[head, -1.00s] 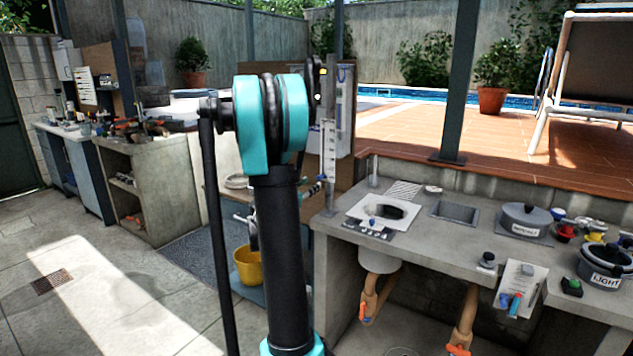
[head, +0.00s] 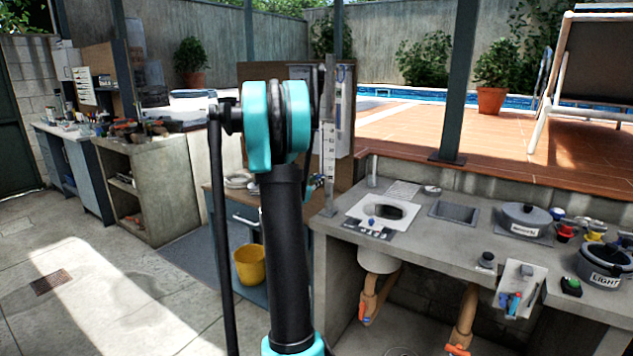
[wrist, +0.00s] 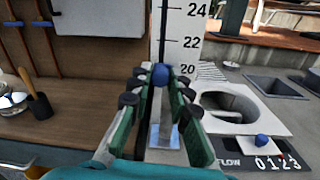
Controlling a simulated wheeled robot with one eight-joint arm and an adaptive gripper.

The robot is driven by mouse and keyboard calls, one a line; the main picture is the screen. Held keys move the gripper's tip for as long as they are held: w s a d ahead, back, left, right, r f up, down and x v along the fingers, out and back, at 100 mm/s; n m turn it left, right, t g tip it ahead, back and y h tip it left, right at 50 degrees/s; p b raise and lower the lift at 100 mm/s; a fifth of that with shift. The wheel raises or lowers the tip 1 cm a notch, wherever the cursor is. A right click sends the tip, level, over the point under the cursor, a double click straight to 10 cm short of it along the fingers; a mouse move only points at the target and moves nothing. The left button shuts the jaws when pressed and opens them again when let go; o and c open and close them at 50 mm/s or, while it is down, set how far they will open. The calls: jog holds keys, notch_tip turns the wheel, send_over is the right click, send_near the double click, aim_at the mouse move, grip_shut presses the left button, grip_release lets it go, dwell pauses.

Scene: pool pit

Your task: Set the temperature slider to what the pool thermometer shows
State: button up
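The temperature slider's upright white scale (wrist: 185,35) shows 20, 22 and 24 in the wrist view. Its round blue knob (wrist: 160,74) sits near the 20 mark, at the scale's lower end. My gripper (wrist: 160,82) is open, with its green fingers on either side of the knob and small gaps beside it. The scale also shows in the head view (head: 329,150), just right of my arm, which hides most of the gripper there. I cannot make out a pool thermometer or its reading in either view.
Right of the scale are a counter hole (wrist: 232,103) and a FLOW scale (wrist: 270,160) with another blue knob (wrist: 262,140). A brown board (wrist: 75,75) and dark brush (wrist: 38,100) are left.

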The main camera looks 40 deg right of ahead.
aim_at(323, 149)
grip_shut()
notch_tip(323, 149, up, 11)
jog(key=shift+f, duration=0.2)
dwell(0.3)
jog(key=o, duration=0.7)
grip_release()
jog(key=shift+o, duration=0.2)
jog(key=shift+a, duration=0.1)
